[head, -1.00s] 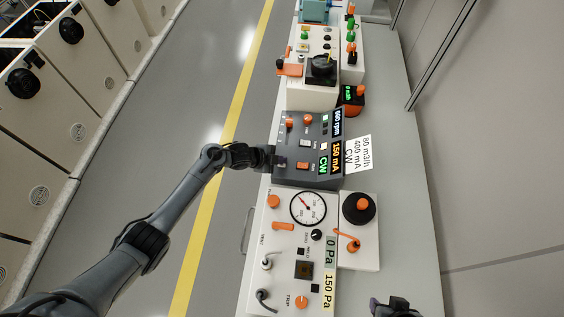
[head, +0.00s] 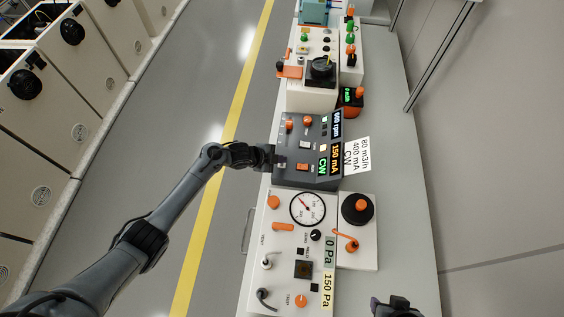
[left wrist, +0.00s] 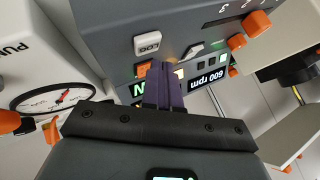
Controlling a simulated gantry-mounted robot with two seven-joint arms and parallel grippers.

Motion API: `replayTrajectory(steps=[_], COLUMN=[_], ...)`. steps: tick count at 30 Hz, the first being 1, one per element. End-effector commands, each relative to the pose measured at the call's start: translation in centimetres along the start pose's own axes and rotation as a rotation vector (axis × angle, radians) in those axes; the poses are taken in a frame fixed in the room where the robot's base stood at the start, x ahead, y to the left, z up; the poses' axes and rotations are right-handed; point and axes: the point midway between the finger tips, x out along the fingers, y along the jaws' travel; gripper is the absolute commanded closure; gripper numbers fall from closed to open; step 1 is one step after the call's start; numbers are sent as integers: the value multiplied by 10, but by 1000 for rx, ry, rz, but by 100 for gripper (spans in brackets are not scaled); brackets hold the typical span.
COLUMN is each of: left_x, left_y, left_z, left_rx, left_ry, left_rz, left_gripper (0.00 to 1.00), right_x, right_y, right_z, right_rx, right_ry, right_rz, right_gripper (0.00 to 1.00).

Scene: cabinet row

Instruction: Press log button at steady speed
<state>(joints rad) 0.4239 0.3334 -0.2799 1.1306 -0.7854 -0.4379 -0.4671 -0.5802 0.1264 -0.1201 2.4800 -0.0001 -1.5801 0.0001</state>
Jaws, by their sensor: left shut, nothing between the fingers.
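The log button is a pale rounded key marked LOG (left wrist: 147,44) on the dark grey control panel (left wrist: 105,20) in the left wrist view. In the head view that panel (head: 318,178) stands mid-bench with lit readouts. My left gripper (head: 271,158) is at the panel's left edge, shut and empty. In the left wrist view its purple fingers (left wrist: 161,66) point at the panel, with their tips just below and right of the log button. I cannot tell whether they touch the panel. A dark gripper, my right (head: 390,304), shows partly at the bottom edge of the head view.
A white unit with a gauge (head: 307,209) stands directly below the dark panel in the head view. A white card (head: 357,155) lies right of the panel. The aisle floor (head: 160,130) at left is clear.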

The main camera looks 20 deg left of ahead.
Motion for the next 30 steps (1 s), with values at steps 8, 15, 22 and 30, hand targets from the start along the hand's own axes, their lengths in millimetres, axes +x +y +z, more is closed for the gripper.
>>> replayTrajectory(steps=[8, 15, 22, 30], left_x=[-1, -13, -29, -35], left_y=[-1, -10, -21, -26], left_z=[-1, -9, -21, -26], left_rx=[1, 1, 2, 1], left_ry=[0, 0, 0, 0], left_rz=[-1, -1, 0, 0], left_gripper=[100, 100, 100, 100], right_x=[-1, -16, -37, -45], right_y=[-1, -2, -1, 0], right_z=[-1, -6, -12, -15], right_rx=[4, 9, 9, 7], right_ry=[1, 1, 1, 2], right_rz=[-3, -7, -7, -6], right_gripper=[57, 57, 57, 57])
